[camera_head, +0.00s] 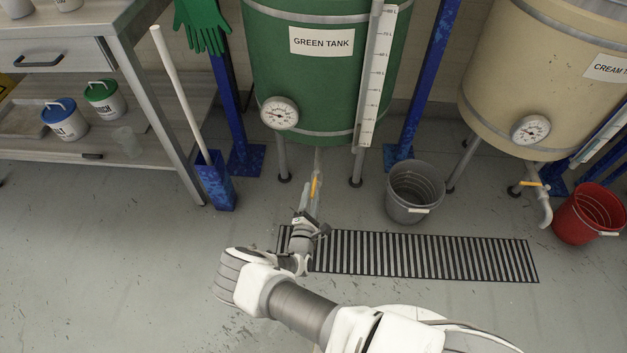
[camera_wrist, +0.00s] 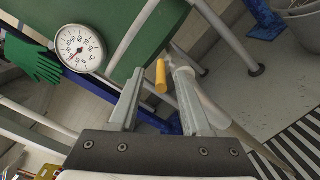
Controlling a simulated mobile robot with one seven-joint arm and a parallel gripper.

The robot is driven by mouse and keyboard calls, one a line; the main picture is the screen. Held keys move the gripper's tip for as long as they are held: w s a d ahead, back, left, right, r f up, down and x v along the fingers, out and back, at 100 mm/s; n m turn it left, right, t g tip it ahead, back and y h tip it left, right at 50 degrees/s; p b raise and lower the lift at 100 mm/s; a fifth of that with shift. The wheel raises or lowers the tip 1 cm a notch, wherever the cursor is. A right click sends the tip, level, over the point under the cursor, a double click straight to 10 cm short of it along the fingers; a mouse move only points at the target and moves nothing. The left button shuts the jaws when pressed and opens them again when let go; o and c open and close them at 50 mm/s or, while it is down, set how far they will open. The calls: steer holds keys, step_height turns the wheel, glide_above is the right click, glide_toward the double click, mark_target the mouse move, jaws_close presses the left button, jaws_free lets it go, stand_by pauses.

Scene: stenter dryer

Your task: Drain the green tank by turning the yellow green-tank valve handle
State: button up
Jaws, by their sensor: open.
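The green tank (camera_head: 282,75) stands on metal legs at the upper middle of the head view, labelled GREEN TANK. Its green side also shows at the top of the wrist view (camera_wrist: 115,22). The yellow valve handle (camera_head: 314,186) is a short bar below the tank, partly hidden by my gripper. My gripper (camera_head: 310,190) is open under the tank. In the wrist view the yellow handle (camera_wrist: 161,76) lies between the two finger ends, nearer the right finger. I cannot tell whether a finger touches it. The outlet pipe is mostly hidden.
A black floor grating (camera_head: 430,254) lies to the right of my gripper. A grey bucket (camera_head: 413,205) stands right of the tank. The cream tank (camera_head: 510,85) and a red bucket (camera_head: 575,232) are at far right. A workbench (camera_head: 165,150) is at left.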

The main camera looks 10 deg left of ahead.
steer(key=s+p, duration=0.2)
steer(key=s, duration=0.9)
steer(key=shift+s+d, duration=0.4)
steer(key=shift+d, duration=0.05)
stand_by(6.5)
